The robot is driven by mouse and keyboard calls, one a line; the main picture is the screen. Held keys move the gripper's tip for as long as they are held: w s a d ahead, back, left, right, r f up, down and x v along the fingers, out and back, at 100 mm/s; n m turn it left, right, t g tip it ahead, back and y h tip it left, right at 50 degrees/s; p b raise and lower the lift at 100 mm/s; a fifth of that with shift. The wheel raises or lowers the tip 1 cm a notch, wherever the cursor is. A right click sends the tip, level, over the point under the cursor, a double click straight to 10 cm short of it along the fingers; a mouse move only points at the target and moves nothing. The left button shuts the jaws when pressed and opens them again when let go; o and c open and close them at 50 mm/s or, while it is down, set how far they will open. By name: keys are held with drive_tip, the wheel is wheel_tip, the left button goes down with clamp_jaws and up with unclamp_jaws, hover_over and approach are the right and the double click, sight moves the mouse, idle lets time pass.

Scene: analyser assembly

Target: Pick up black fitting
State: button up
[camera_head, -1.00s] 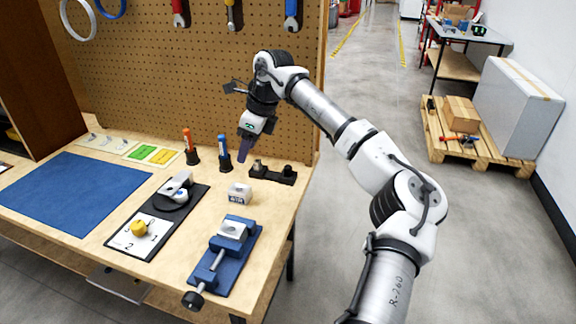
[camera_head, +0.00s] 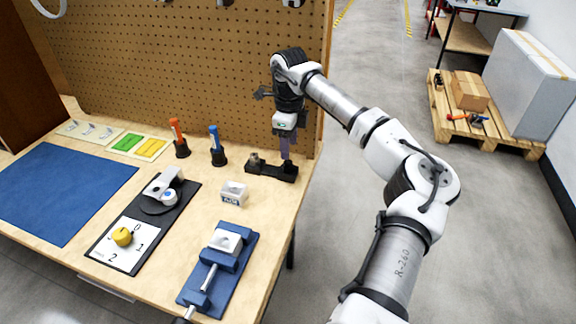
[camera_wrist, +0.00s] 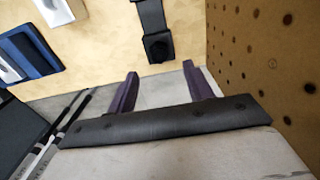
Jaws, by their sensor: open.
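A black rack (camera_head: 268,173) stands at the back right of the workbench. A small black fitting (camera_head: 290,167) sits at its right end. In the wrist view the rack (camera_wrist: 152,16) runs down from the top edge, and the dark square fitting (camera_wrist: 158,46) is at its near end. My gripper (camera_head: 285,157) points down just above the right end of the rack. In the wrist view its two purple fingers (camera_wrist: 160,68) are apart with nothing between them. The fitting lies just ahead of the fingertips; I cannot tell the exact height gap.
The pegboard (camera_head: 215,80) stands close behind the rack. A blue screwdriver-like tool (camera_head: 217,145) and an orange one (camera_head: 178,138) stand to the left. A white block (camera_head: 234,193) and a blue vise (camera_head: 222,268) are in front. The blue mat (camera_head: 60,190) is clear.

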sight(288, 162)
drive_tip(key=shift+a+f+p, duration=0.15)
drive_tip(key=shift+f+p, duration=0.6)
drive_tip(key=shift+f, duration=2.1)
drive_tip(key=c, duration=1.1)
drive_tip(key=shift+o, duration=0.2)
drive_tip(key=shift+r, duration=0.1)
